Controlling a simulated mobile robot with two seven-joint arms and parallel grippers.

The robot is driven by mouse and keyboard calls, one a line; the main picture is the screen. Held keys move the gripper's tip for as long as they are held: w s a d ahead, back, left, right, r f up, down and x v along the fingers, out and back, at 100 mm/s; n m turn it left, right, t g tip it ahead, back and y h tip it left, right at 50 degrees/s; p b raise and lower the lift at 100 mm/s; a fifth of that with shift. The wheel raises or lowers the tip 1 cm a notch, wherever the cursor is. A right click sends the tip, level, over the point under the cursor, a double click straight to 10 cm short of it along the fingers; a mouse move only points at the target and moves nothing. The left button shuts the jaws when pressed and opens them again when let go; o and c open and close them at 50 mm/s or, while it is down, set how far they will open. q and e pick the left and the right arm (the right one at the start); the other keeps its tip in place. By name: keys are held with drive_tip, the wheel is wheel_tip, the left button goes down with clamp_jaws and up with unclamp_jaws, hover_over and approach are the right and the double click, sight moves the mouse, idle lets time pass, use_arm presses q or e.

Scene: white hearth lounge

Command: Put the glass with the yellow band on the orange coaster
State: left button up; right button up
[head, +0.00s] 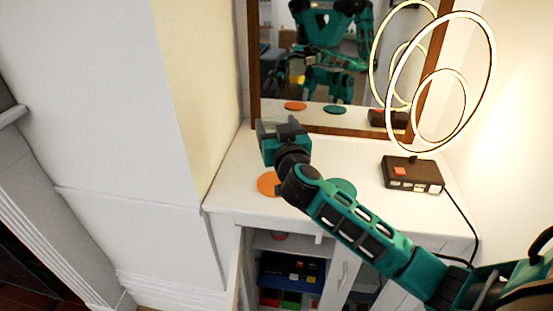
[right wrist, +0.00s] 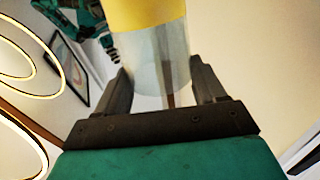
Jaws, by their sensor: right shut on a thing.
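The glass with the yellow band (right wrist: 150,50) is between the fingers of my right gripper (right wrist: 160,80) in the right wrist view; the gripper is shut on its clear part, with the yellow band beyond the fingertips. In the head view my right gripper (head: 281,130) is over the back left of the white cabinet top, near the mirror, and the glass is hidden behind it. The orange coaster (head: 267,184) lies on the cabinet top, nearer the front edge than the gripper and partly covered by my right arm. My left gripper is not in view, except perhaps in the mirror.
A green coaster (head: 344,186) lies to the right, partly behind my arm. A ring lamp on a dark base (head: 411,175) stands at the right. A framed mirror (head: 340,118) stands at the back. The cabinet below (head: 225,217) is open, with coloured things inside.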

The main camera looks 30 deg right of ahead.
wheel_tip(320, 180, down, 5)
drive_tip(key=shift+b, duration=0.3)
wheel_tip(320, 180, down, 4)
drive_tip(key=shift+f+b, duration=0.1)
drive_tip(key=shift+b, duration=1.05)
drive_tip(key=o, duration=1.7)
drive_tip(key=shift+o, duration=0.2)
